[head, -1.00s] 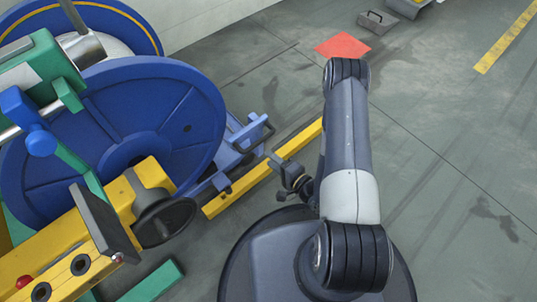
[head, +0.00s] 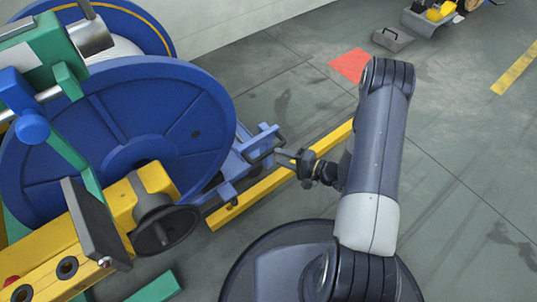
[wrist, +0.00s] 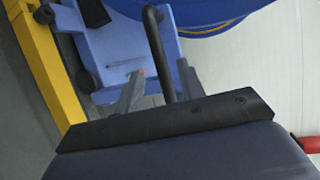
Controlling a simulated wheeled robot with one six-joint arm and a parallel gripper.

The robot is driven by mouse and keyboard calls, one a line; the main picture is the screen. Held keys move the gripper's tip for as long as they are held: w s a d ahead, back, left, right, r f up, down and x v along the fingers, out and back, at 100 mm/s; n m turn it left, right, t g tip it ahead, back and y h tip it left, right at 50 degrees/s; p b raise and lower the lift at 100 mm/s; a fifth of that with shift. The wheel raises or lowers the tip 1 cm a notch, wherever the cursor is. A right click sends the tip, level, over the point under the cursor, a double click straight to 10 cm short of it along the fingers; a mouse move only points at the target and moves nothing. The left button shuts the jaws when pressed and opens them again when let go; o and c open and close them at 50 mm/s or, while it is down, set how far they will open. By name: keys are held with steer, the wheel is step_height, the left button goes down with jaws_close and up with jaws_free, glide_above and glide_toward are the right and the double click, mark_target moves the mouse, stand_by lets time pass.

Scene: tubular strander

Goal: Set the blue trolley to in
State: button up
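The blue trolley (head: 243,160) stands low beside the big blue reel, on the reel's right side in the head view. Its blue deck also shows in the wrist view (wrist: 115,50). A black bar handle (wrist: 155,45) rises from the trolley. My gripper (head: 279,158) is at the handle end of the trolley. In the wrist view its two grey fingers (wrist: 160,85) are apart, with the handle between them and a gap visible on the left side. I cannot tell whether either finger touches the handle.
The large blue reel (head: 120,125) fills the left. A yellow floor rail (head: 265,187) runs beside the trolley. A yellow machine beam (head: 90,230) with a black handwheel (head: 165,230) is at lower left. Open floor lies to the right, with a red floor patch (head: 352,64).

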mark_target(269, 151)
steer(key=shift+b+x, duration=0.85)
steer(key=shift+x, duration=2)
steer(key=shift+c, duration=0.5)
jaws_close()
